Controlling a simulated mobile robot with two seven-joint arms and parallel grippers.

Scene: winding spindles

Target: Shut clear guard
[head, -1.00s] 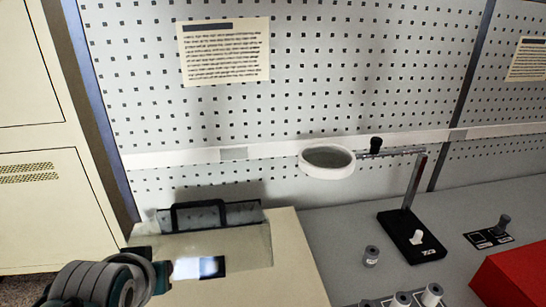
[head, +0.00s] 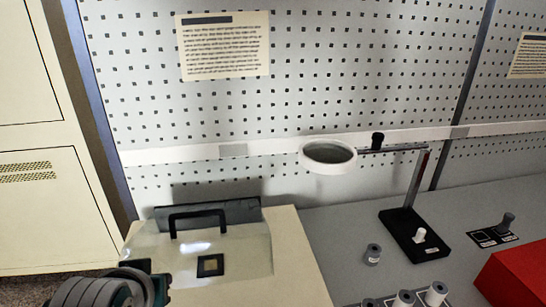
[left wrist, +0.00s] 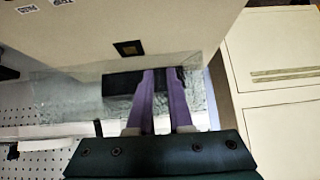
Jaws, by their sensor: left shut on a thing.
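The clear guard (head: 240,245) is a see-through cover over the left end of a cream machine housing. It has a dark strip along its back and a black U-shaped handle (head: 197,217). It also shows in the left wrist view (left wrist: 75,100). My left gripper (left wrist: 160,72) has its purple fingers close together at the guard, against its dark part. In the head view only its wrist shows at the lower left; its fingertips and exact contact are hidden there. My right gripper is out of view.
A ring lamp (head: 328,154) on a stand rises right of the housing. Several grey and white spools (head: 404,300) stand at the bottom, with a red box (head: 515,280) at far right. A pegboard (head: 330,70) closes off the back; a cream cabinet (head: 40,200) stands left.

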